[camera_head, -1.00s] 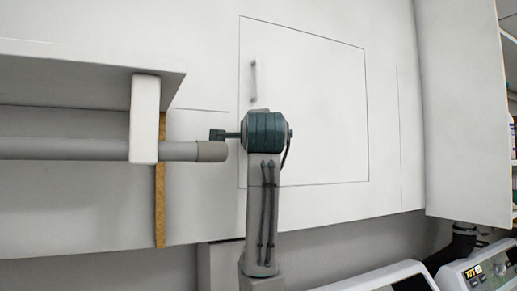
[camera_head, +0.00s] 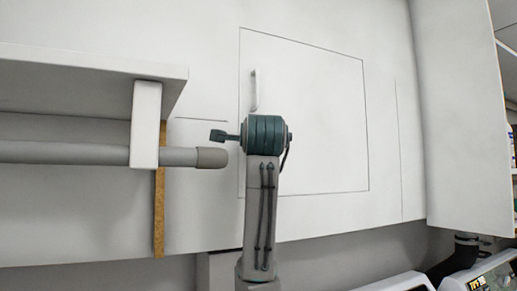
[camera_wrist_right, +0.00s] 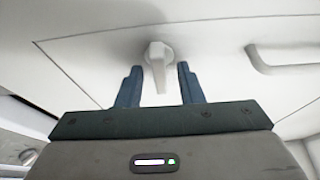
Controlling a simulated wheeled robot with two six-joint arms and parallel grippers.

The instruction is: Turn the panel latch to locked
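The panel latch (camera_wrist_right: 157,65) is a pale lever on a round base in the right wrist view, its lever pointing toward the bottom of that picture. My right gripper (camera_wrist_right: 156,84) is open, with one dark blue finger on each side of the lever and a visible gap on both sides. In the head view my right arm stands in front of the white panel (camera_head: 320,110), and I cannot make out the latch there. My left gripper is not in view.
A grey bar handle (camera_head: 254,90) is on the panel above my arm; it also shows in the right wrist view (camera_wrist_right: 285,60). A white shelf (camera_head: 80,70) and a grey rail (camera_head: 70,153) jut in from the left, close to my arm.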

